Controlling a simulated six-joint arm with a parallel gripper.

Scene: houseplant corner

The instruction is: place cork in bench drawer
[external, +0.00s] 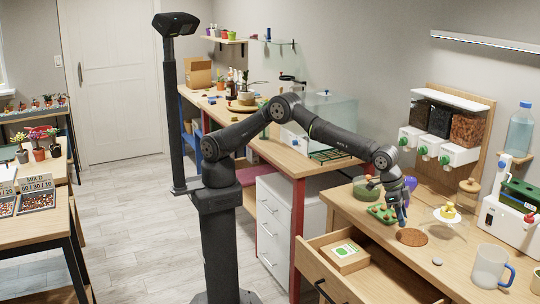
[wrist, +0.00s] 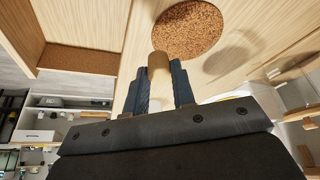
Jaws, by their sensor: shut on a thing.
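A small tan cork (wrist: 158,66) sits between the two fingers of my gripper (wrist: 161,84) in the wrist view. My gripper is shut on it. In the external view my gripper (external: 402,214) points down above the right bench, just behind a round brown cork mat (external: 411,237); the cork itself is too small to make out there. The bench drawer (external: 385,284) is pulled open at the front of the bench, to the lower left of my gripper. A wooden box with a green and white label (external: 346,254) lies in its left part.
A green tray (external: 381,214) stands left of my gripper. A glass stand with a yellow item (external: 449,212) is to its right. A mug (external: 490,266) and a grey pebble (external: 437,261) are on the bench at right. The drawer's right part looks free.

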